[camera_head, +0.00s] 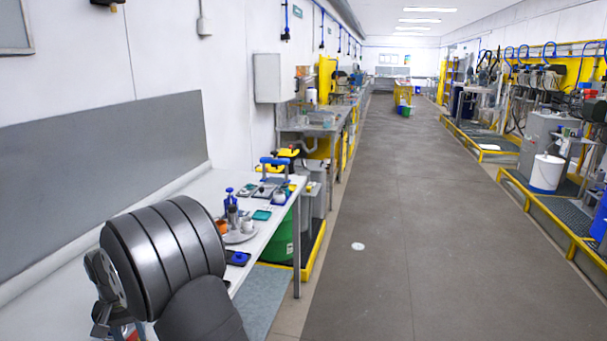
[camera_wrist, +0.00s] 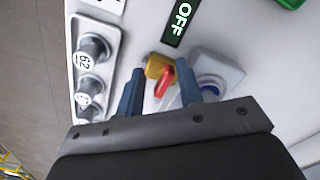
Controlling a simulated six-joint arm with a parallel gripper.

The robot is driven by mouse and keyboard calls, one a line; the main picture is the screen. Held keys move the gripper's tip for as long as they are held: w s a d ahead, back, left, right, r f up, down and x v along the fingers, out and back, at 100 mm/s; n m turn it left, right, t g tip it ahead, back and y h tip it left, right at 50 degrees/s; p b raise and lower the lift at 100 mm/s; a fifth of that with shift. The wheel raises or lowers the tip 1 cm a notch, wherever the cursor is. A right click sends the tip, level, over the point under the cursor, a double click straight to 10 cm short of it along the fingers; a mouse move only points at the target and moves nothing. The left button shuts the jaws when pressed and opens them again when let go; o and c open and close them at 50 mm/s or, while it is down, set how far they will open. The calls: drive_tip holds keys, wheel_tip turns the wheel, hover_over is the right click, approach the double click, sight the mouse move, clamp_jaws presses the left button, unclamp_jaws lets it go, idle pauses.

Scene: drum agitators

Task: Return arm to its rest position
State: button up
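In the wrist view my gripper (camera_wrist: 160,84) points at a pale panel (camera_wrist: 130,50). Its two blue fingers are spread apart. A small yellow switch base (camera_wrist: 157,65) with a red lever (camera_wrist: 164,81) shows in the gap between them. The lever is narrower than the gap, and I see no finger closed on it. How far the fingertips are from the panel is hard to tell. In the head view my dark grey arm is bent at the lower left, over the white bench (camera_head: 205,190). It hides most of the gripper there.
The panel bears a black OFF label (camera_wrist: 181,20), a plate with round grey knobs (camera_wrist: 91,47) and a blue button (camera_wrist: 208,88). Beside my arm on the bench stand a round tray (camera_head: 238,237) with cups and a blue item (camera_head: 238,258). The aisle floor (camera_head: 390,220) to the right is open.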

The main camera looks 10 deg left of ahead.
drive_tip(key=n, duration=0.4)
drive_tip(key=shift+w+d+n, duration=0.25)
drive_tip(key=shift+d+n, duration=0.05)
drive_tip(key=shift+w+d+n, duration=0.1)
drive_tip(key=shift+w+n, duration=0.1)
drive_tip(key=shift+n, duration=0.95)
drive_tip(key=shift+w+n, duration=0.15)
drive_tip(key=shift+n, duration=1)
wheel_tip(320, 180, up, 17)
drive_tip(key=a+m, duration=0.2)
drive_tip(key=m, duration=0.6)
drive_tip(key=f, duration=1.7)
drive_tip(key=shift+d, duration=0.2)
drive_tip(key=shift+r, duration=0.1)
drive_tip(key=shift+c, duration=0.4)
